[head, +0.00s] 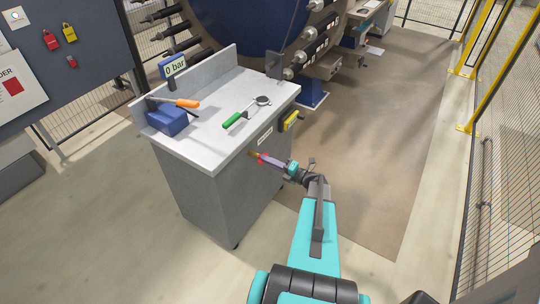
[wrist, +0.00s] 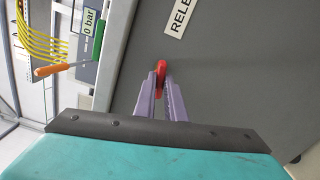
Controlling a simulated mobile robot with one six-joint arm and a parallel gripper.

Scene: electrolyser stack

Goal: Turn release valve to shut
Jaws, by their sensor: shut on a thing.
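The release valve shows as a small red handle (wrist: 161,68) in the wrist view, on the grey side of the bench, close to a white label reading "RELE" (wrist: 180,18). My gripper (wrist: 160,78) is shut on the red handle, with its two purple fingers on either side of it. In the head view my gripper (head: 266,160) reaches the bench's side, with a bit of the red handle (head: 262,158) and a brass-coloured part (head: 253,154) at its tip. The fingers hide part of the handle, and I cannot tell its exact angle.
The grey bench (head: 205,190) carries a blue pump-like block (head: 168,120) with an orange-handled lever, a green-handled tool (head: 233,119) and a "0 bar" display (head: 174,67). A yellow device (head: 290,121) hangs on the bench side. The floor to the right is clear.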

